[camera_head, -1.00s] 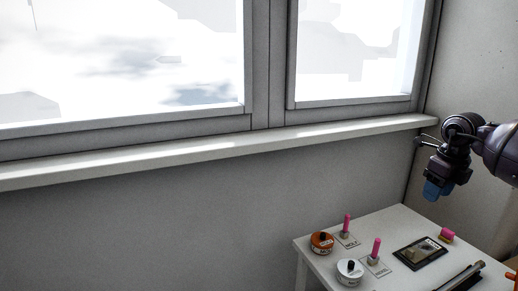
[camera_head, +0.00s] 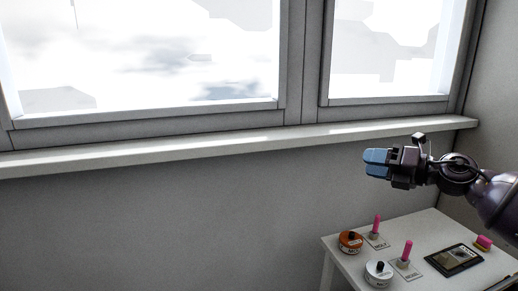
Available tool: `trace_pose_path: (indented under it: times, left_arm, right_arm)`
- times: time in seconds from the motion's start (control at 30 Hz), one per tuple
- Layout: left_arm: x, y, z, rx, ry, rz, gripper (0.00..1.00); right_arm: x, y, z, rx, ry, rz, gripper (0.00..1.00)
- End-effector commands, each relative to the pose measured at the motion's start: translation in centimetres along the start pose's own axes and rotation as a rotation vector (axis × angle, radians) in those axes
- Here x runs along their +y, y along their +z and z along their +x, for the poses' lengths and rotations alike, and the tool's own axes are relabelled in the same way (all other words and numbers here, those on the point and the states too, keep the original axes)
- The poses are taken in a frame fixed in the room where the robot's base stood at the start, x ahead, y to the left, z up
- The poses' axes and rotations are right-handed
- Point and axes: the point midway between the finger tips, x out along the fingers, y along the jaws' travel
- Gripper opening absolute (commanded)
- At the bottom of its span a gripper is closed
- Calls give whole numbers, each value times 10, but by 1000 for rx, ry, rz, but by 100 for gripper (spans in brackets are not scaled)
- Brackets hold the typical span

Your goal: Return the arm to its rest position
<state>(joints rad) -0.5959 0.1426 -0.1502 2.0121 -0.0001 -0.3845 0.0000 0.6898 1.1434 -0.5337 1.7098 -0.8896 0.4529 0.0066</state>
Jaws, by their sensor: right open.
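My right arm comes in from the right edge. Its gripper (camera_head: 377,163), with blue fingers, points left in front of the grey wall. It is above the white table and below the window sill, apart from both. The gripper is open, seen side-on, and nothing shows between its fingers. My left gripper is not in view.
The white table (camera_head: 420,226) bears an orange-and-white pot (camera_head: 350,243), a white pot (camera_head: 378,275), two pink-handled items (camera_head: 376,226) (camera_head: 407,251) on labelled cards, a dark framed tray (camera_head: 454,260) and a pink block (camera_head: 483,242). The sill (camera_head: 230,151) runs behind. Open room lies left of the table.

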Motion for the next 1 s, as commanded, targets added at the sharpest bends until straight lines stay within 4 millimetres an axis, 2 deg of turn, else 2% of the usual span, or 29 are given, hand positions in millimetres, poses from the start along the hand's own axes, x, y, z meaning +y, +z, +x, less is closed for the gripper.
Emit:
trace_pose_path:
  times: [0.03, 0.13, 0.37, 0.5, 0.57, 0.7, 0.8, 1.0]
  left_arm:
    - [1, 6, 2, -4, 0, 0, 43]
    - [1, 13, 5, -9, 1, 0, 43]
    - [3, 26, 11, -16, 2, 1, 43]
    - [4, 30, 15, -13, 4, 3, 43]
    - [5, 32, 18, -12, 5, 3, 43]
    - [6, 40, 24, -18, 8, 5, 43]
    - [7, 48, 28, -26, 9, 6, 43]
    - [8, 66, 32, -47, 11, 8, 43]
  right_arm:
    - [-8, -19, 10, -57, 60, 115, 43]
    - [-25, -46, 20, -195, 152, 368, 43]
    - [-96, -120, 16, -469, 204, 938, 43]
    - [-144, -178, 3, -606, 172, 1252, 43]
    - [-163, -205, -4, -660, 152, 1379, 43]
    - [-202, -272, -25, -775, 103, 1643, 43]
    - [-223, -320, -42, -852, 73, 1807, 43]
    - [-252, -414, -83, -1011, 42, 2051, 43]
